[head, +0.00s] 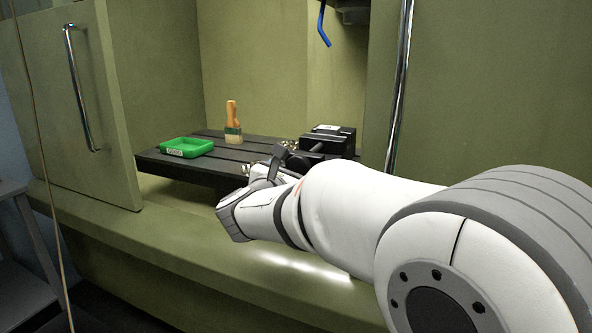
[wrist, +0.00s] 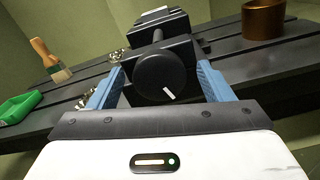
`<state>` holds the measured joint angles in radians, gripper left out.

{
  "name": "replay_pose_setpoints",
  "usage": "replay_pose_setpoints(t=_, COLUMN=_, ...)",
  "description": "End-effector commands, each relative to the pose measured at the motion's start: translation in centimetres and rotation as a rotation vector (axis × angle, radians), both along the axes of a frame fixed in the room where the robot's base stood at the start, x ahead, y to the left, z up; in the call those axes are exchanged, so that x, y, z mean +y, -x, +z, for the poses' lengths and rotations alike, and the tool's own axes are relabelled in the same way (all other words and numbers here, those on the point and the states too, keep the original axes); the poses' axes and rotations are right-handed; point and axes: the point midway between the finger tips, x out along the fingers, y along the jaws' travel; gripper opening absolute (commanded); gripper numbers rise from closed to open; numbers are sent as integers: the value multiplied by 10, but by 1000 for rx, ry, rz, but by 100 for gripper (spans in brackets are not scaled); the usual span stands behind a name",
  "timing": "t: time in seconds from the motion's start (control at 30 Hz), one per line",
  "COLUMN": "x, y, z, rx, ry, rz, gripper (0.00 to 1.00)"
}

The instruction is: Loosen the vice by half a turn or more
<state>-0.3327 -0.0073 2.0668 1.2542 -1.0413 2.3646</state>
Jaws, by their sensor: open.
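The vice (head: 330,138) is black and stands at the right end of the slotted machine table; it also shows in the wrist view (wrist: 183,50). Its round black handwheel (wrist: 158,76) faces the wrist camera, with a white mark pointing to the lower right. My gripper (wrist: 160,70) is open, with one blue finger on each side of the handwheel. Whether the fingers touch the rim I cannot tell. In the head view, my arm partly hides the front of the vice.
A green tray (head: 187,147) and a wooden-handled brush (head: 232,123) are on the dark slotted table (head: 160,161), left of the vice. A copper-coloured cylinder (wrist: 263,20) stands right of it. Metal chips (wrist: 86,100) lie nearby. A blue nozzle (head: 323,25) hangs above. The cabinet door (head: 75,120) is at left.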

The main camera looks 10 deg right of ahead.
Motion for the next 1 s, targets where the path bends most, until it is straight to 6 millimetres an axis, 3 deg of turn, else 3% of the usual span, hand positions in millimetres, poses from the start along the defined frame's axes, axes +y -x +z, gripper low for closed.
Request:
replay_pose_setpoints(t=0.57, x=0, y=0, z=0, rx=1, ry=-1, rz=0, gripper=30)
replay_pose_setpoints(t=1.0, x=0, y=1, z=-2, rx=56, ry=75, rz=-2, gripper=29)
